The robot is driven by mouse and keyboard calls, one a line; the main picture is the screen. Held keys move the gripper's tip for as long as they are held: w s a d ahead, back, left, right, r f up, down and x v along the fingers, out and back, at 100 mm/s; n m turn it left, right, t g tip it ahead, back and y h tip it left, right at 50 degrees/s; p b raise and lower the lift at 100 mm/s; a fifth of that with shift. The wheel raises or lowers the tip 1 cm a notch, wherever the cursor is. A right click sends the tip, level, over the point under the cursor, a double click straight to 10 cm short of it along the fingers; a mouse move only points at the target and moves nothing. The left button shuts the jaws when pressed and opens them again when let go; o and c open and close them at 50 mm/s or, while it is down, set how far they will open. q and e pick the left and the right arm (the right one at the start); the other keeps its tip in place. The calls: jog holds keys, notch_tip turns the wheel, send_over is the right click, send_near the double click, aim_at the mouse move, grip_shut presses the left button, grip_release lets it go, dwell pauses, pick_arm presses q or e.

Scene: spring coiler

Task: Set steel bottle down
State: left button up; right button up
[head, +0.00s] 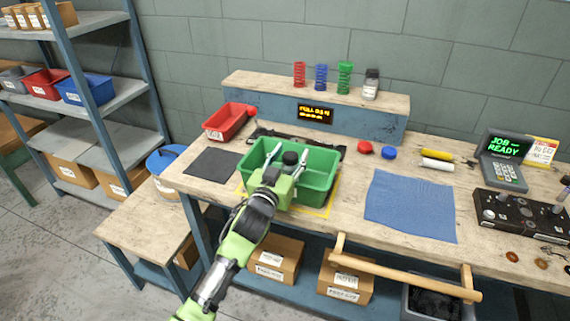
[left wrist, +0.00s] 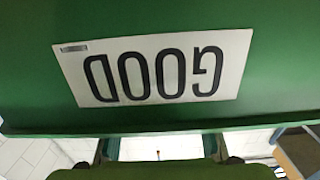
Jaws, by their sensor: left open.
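The green bin (head: 318,178) stands on the workbench, inside a yellow outline. My left gripper (head: 288,163) is over the bin's near side, its two grey fingers spread apart. A dark round cap (head: 290,158) shows between the fingers, inside the bin. It looks like the top of the steel bottle, but its body is hidden by my gripper, so I cannot tell whether it rests on the bin floor. In the left wrist view the bin wall (left wrist: 280,70) with an upside-down GOOD label fills most of the picture, and my open fingers (left wrist: 160,148) show below. My right gripper is not in view.
A red bin (head: 229,121) and a dark mat (head: 212,165) lie left of the green bin. A blue cloth (head: 410,205) lies to the right. Colored springs and a dark-capped jar (head: 371,84) stand on the raised back shelf. A control box (head: 520,213) is at the far right.

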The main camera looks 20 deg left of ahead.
pick_arm(q)
jog(key=s+b, duration=0.1)
jog(key=s, duration=1.1)
jog(key=shift+a, duration=0.25)
